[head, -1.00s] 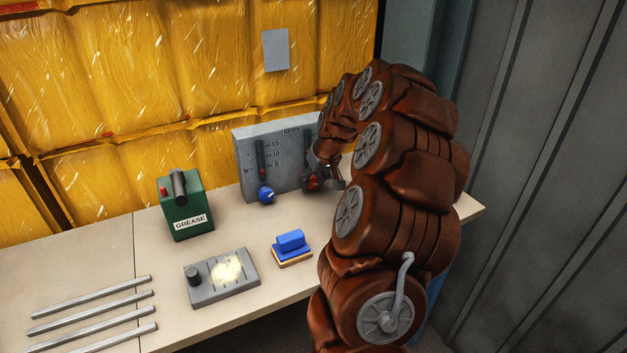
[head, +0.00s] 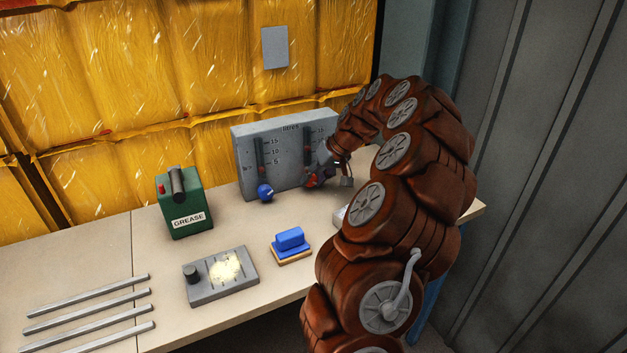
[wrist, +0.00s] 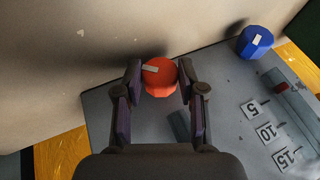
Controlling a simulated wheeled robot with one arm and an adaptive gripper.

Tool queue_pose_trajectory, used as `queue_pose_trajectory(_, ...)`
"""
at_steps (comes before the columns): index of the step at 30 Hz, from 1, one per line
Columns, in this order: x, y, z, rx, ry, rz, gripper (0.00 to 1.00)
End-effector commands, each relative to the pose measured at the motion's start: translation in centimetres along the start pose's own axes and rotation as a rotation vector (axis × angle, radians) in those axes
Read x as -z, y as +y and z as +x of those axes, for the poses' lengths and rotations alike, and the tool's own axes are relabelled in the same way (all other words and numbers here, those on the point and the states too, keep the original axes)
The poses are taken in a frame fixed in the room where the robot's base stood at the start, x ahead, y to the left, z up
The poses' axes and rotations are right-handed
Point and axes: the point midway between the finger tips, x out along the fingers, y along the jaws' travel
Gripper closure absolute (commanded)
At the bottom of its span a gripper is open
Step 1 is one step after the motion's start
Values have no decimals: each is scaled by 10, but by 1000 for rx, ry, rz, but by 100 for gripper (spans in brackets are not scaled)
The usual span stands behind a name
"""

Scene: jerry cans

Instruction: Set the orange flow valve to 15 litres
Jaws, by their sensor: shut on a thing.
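The orange flow valve (wrist: 160,76) is a round orange-red knob with a pale mark on its face. My gripper (wrist: 160,82) is shut on it, one finger on each side, in the wrist view. In the head view my gripper (head: 320,178) is at the lower right of the grey gauge panel (head: 283,172), and the knob is mostly hidden. The panel's right scale (head: 307,143) shows partly beside my arm; I cannot read its level. The left scale (head: 262,155) is marked 5, 10 and 15, above a blue knob (head: 265,192).
A green grease box (head: 183,205), a grey device with a lit dial (head: 222,277), a blue-handled brush (head: 291,243) and several metal bars (head: 90,303) are on the bench (head: 165,262). A small padlock-like item (head: 347,181) shows by my wrist.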

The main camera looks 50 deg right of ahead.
Motion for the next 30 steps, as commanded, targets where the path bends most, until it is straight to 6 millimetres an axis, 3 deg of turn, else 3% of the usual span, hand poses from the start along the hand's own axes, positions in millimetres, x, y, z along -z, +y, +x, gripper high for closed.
queue_pose_trajectory(15, 0, 7, 2, 291, 2, 124, 95)
queue_pose_trajectory(30, 0, 6, 1, 385, 1, 159, 95)
